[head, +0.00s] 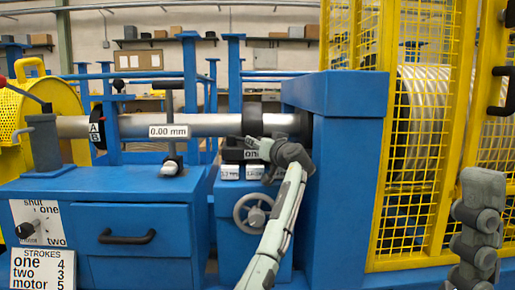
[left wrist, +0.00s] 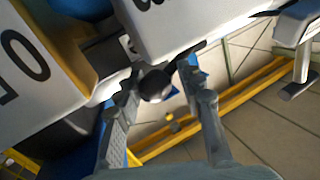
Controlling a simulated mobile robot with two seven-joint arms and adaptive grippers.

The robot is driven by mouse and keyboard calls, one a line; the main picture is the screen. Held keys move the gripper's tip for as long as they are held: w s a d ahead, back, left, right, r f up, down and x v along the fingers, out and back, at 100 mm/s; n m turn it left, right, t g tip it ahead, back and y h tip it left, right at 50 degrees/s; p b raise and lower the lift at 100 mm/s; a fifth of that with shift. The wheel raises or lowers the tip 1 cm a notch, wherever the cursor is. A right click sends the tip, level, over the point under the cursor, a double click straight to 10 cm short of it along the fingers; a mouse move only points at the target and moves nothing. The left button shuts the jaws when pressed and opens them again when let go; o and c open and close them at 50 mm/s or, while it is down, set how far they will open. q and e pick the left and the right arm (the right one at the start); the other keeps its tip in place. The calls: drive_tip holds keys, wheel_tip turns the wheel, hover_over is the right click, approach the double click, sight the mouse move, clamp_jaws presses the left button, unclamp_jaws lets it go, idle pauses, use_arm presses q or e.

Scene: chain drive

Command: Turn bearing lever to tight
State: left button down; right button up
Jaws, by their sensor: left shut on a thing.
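My left gripper (head: 275,150) reaches up to the black bearing block under the shaft's right end. The left wrist view shows a round black knob (left wrist: 155,84) between the two fingers of the gripper (left wrist: 160,90), which is shut on it. This knob appears to be the bearing lever's end; the rest of the lever is mostly hidden. The bearing block (head: 231,154) carries white labels (head: 230,172) too small to read surely. A white plate (left wrist: 25,75) with large letters, partly cut off, is beside the gripper. My right gripper (head: 480,225) is at the far right, away from the bearing.
A handwheel (head: 252,212) is just below the bearing. A blue post (head: 345,170) and yellow mesh guard (head: 415,150) stand close on the right. A blue drawer cabinet (head: 165,255) is at left.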

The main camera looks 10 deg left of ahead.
use_arm(q)
drive_tip(key=shift+w+d+r, duration=0.1)
drive_tip(key=shift+d+r, duration=0.2)
drive_tip(key=shift+d, duration=0.25)
drive_tip(key=c, duration=1.1)
unclamp_jaws()
drive_tip(key=shift+d, duration=0.1)
drive_tip(key=shift+c, duration=0.2)
drive_tip(key=shift+a+f, duration=0.1)
drive_tip(key=shift+a, duration=0.15)
drive_tip(key=v, duration=1.2)
drive_tip(key=shift+d, duration=0.1)
